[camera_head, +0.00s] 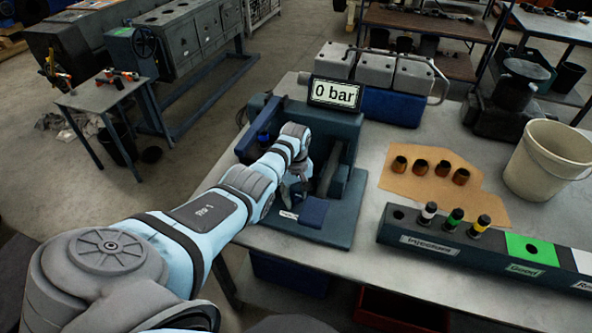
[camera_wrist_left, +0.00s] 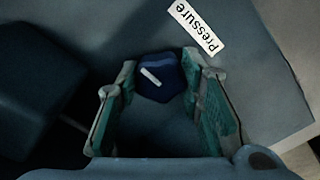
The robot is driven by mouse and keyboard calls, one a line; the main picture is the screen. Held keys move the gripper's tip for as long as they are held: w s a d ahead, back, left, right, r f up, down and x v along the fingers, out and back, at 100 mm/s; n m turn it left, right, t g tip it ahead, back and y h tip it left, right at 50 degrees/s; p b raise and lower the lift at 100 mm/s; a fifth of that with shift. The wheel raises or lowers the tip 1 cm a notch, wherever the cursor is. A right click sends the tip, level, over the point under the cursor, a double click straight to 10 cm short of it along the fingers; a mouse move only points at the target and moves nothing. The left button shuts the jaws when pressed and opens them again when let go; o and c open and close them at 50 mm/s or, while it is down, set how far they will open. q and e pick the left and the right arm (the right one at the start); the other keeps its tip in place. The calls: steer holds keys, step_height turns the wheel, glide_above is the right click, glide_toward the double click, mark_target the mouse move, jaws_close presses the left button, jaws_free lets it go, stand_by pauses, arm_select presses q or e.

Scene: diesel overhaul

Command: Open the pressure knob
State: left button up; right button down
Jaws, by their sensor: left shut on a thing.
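The pressure knob (camera_wrist_left: 160,78) is dark blue and faceted with a white line marker, beside a white "Pressure" label (camera_wrist_left: 197,27) in the left wrist view. My left gripper (camera_wrist_left: 158,72) has its two green-padded fingers on either side of the knob, shut on it. In the head view my left gripper (camera_head: 291,192) reaches down onto the test stand (camera_head: 336,228), just above the small white label (camera_head: 288,214); the knob is hidden there behind the gripper. The display (camera_head: 335,94) on the stand reads "0 bar". My right gripper is not in view.
A dark blue block (camera_head: 313,212) lies beside the gripper on the stand. To the right are an injector rack (camera_head: 421,241), cardboard (camera_head: 408,184) with several brown cups, and a white bucket (camera_head: 548,160). Grey blocks (camera_head: 375,70) stand behind.

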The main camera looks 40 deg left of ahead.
mark_target(295, 195)
arm_select(q)
steer(key=shift+w+r, duration=0.1)
stand_by(0.4)
steer(key=o, duration=1.1)
steer(key=shift+w, duration=0.1)
steer(key=shift+o, duration=0.4)
steer(key=shift+w, duration=0.1)
steer(key=shift+s+r, duration=0.15)
steer(key=shift+s, duration=0.25)
step_height(295, 195, up, 12)
